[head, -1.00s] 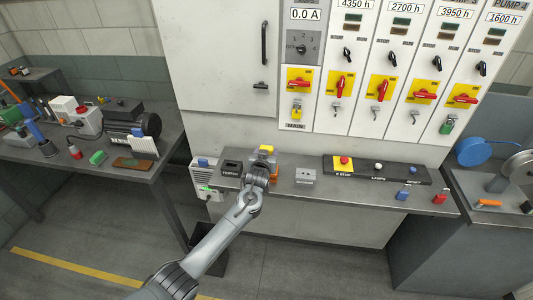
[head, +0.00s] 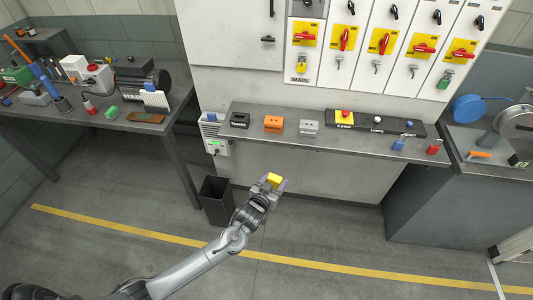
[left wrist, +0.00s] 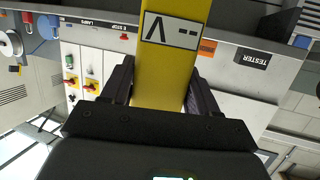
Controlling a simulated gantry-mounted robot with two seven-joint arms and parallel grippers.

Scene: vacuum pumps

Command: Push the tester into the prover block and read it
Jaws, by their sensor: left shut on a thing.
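My left gripper (head: 275,181) is shut on the yellow tester (head: 273,178), clear of the shelf's front edge in the head view. In the left wrist view the tester (left wrist: 160,75) stands between the two dark fingers, and its pale display (left wrist: 172,32) shows a V and two dashes. A grey block with small holes (head: 308,127), which looks like the prover block, sits on the shelf; its label is too small to read surely. The black tester holder (head: 239,119) looks empty; its TESTER label shows in the left wrist view (left wrist: 253,58). My right gripper is out of view.
An orange block (head: 273,123) sits between the holder and the grey block. A black control strip (head: 376,124) with a red E-stop lies right of it, behind blue and red padlocks (head: 399,143). A dark bin (head: 216,200) stands on the floor left of my gripper.

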